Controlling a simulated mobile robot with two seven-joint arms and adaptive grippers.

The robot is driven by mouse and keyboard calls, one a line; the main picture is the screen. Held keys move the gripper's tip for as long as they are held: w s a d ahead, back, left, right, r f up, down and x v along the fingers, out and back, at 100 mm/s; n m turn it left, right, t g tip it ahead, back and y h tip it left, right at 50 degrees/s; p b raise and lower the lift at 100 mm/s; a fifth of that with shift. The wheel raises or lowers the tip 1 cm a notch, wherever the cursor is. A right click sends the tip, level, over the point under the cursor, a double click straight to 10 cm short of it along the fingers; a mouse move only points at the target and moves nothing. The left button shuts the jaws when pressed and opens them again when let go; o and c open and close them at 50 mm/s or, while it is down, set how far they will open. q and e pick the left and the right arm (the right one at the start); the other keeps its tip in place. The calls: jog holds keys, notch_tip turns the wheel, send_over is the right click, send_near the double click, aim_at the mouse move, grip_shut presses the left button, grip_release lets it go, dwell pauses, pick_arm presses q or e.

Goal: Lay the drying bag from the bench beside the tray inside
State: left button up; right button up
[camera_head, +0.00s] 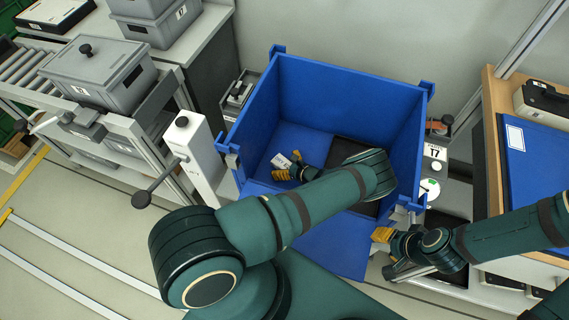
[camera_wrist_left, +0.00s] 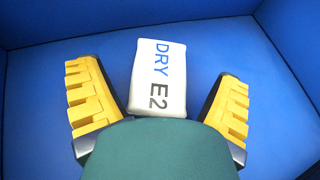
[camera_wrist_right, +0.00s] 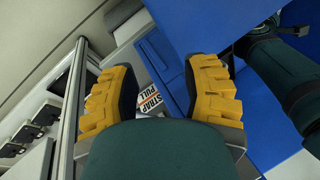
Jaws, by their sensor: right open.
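The white drying bag (camera_head: 281,161), marked DRY E2, lies on the blue floor of the large blue crate (camera_head: 335,93), at its left. In the left wrist view the bag (camera_wrist_left: 157,78) is between and ahead of the fingertips, with a gap on each side. My left gripper (camera_head: 289,166) is open inside the crate, right by the bag. My right gripper (camera_head: 382,238) is open outside the crate's front right corner. In the right wrist view a white STRAP PULL label (camera_wrist_right: 150,100) shows between its fingers; nothing is seen gripped.
A dark flat panel (camera_head: 343,151) lies in the crate, partly hidden by my left arm. Grey lidded boxes (camera_head: 98,75) stand at the left. A white post (camera_head: 190,150) is near the crate.

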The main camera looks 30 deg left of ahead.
pick_arm(q)
jog(key=shift+r, duration=0.1)
jog(key=p+v, duration=0.1)
jog(key=v, duration=0.6)
jog(key=shift+d, duration=0.25)
